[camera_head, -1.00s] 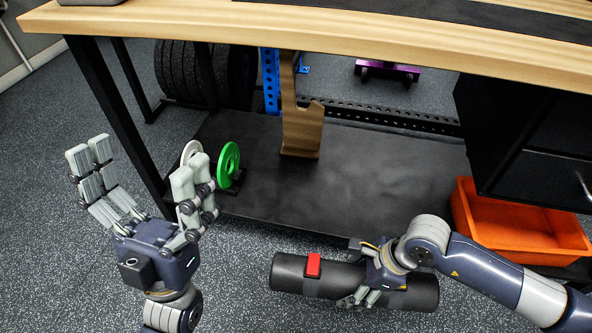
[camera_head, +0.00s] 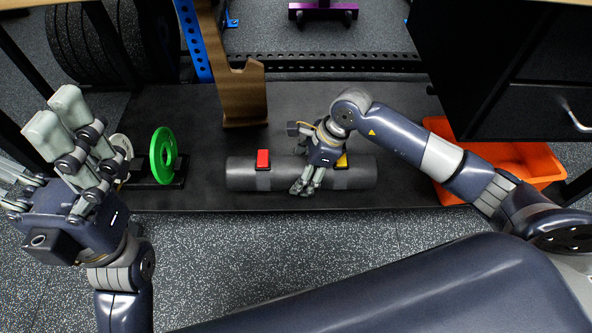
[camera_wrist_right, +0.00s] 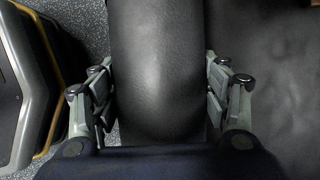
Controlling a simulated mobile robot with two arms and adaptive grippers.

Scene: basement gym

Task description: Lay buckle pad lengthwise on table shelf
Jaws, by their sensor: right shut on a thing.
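The buckle pad (camera_head: 240,178) is a dark grey cylinder with a red buckle and a yellow buckle. In the head view it lies left to right over the front part of the black table shelf (camera_head: 385,190); I cannot tell whether it touches the shelf. My right gripper (camera_head: 305,184) is shut around its middle from above. In the right wrist view the pad (camera_wrist_right: 158,75) runs between the fingers of my right gripper (camera_wrist_right: 160,100). My left gripper (camera_head: 70,140) is open and empty at the left, apart from the pad.
A green plate (camera_head: 163,155) on a small stand is left of the pad. A brown wooden piece (camera_head: 243,95) stands behind it. An orange bin (camera_head: 545,165) and a black drawer cabinet (camera_head: 530,110) are at the right.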

